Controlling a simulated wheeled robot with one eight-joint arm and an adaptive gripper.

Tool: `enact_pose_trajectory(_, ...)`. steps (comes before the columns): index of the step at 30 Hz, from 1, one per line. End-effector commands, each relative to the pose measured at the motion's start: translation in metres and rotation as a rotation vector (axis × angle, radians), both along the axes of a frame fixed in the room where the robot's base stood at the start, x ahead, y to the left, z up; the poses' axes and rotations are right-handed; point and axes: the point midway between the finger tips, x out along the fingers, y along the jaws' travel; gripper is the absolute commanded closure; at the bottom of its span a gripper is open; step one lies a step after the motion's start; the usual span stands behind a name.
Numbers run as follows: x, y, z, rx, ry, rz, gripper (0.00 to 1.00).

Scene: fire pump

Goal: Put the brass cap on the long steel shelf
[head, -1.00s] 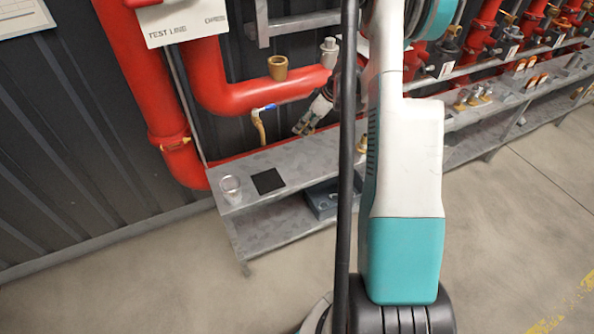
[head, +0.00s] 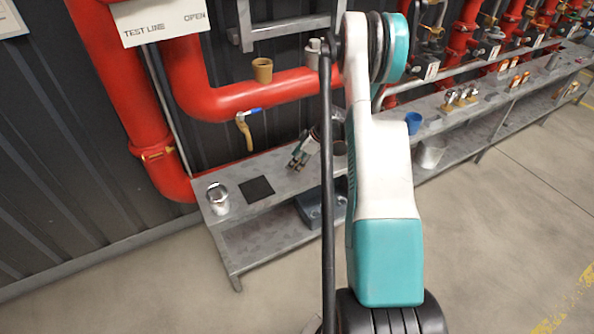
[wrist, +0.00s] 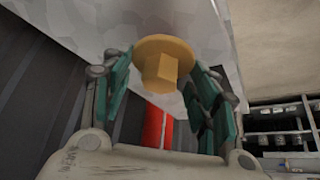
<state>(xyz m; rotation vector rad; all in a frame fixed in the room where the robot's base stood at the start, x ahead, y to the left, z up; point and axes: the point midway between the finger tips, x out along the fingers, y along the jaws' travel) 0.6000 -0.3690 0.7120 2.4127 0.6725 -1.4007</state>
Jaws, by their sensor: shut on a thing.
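The brass cap (wrist: 163,65) shows in the wrist view as a round yellow flange with a faceted knob facing the camera. My gripper (wrist: 162,82) is shut on it, with green-padded fingers on both sides. I cannot make out the cap there. The shelf runs along the wall, and my arm hides part of it. I cannot tell the cap's height above the shelf.
A shiny cup-like thing (head: 217,198) and a black square (head: 257,188) are on the shelf's left end. A brass fitting (head: 262,70) sits on the red pipe (head: 240,98). A blue cup (head: 413,122) and several metal fittings (head: 460,96) stand farther right. A blue-grey box (head: 313,208) is below.

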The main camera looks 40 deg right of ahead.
Motion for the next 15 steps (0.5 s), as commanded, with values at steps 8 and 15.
enact_pose_trajectory(8, 0.000, 0.000, -0.036, 0.000, 0.000, 0.000, 0.74)
enact_pose_trajectory(15, 0.000, 0.000, -0.042, 0.000, 0.000, 0.000, 0.74)
